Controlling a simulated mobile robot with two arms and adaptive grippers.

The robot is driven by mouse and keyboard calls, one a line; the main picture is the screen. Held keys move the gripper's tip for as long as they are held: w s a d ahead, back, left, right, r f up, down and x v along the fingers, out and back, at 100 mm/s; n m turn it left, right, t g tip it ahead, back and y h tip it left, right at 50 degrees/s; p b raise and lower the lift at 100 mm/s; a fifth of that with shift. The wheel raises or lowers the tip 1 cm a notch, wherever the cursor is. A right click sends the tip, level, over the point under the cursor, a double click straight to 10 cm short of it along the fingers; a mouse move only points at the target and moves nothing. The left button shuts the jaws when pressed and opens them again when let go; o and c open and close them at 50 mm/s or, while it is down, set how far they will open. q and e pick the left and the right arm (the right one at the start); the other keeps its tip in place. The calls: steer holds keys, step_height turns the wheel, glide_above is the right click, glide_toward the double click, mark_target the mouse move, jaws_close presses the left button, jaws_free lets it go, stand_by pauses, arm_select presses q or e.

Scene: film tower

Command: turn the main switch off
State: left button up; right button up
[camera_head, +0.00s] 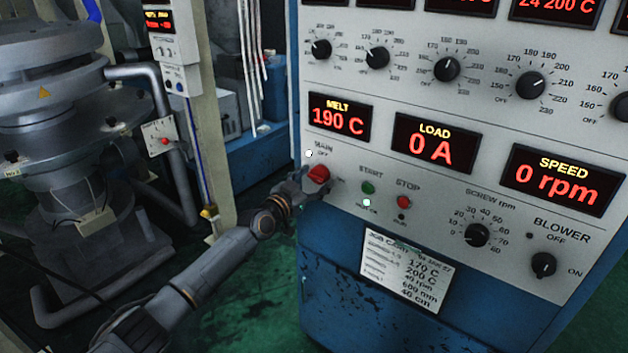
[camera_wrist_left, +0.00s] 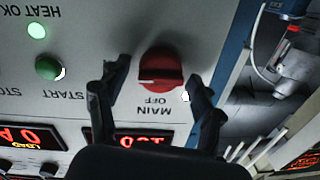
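The main switch (camera_head: 318,173) is a round red knob at the left edge of the grey control panel, below its MAIN and OFF labels. It also shows in the left wrist view (camera_wrist_left: 161,70), upside down, with its grip ridge lying roughly across the picture. My left gripper (camera_head: 314,188) is at the knob in the head view. In the left wrist view its two dark fingers stand apart on either side of the knob, with panel visible between finger and knob. The gripper is open and no contact shows. My right gripper is not in view.
A green START button (camera_head: 368,188) and red STOP button (camera_head: 403,202) sit right of the switch. A lit white lamp (camera_head: 309,153) is by the MAIN label. The BLOWER knob (camera_head: 543,264) is far right. A post (camera_head: 205,130) and grey machine stand left.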

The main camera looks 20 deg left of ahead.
arm_select(q)
steer(key=c, duration=0.9)
steer(key=shift+n, duration=0.3)
steer(key=n+b, duration=0.1)
steer(key=n, duration=0.2)
steer(key=shift+n, duration=0.3)
steer(key=n, duration=0.8)
steer(key=shift+r+n+g, duration=0.1)
steer(key=shift+n+g, duration=0.2)
steer(key=shift+n, duration=0.1)
steer(key=n, duration=0.3)
steer(key=shift+a+n, duration=0.1)
steer(key=shift+n, duration=0.6)
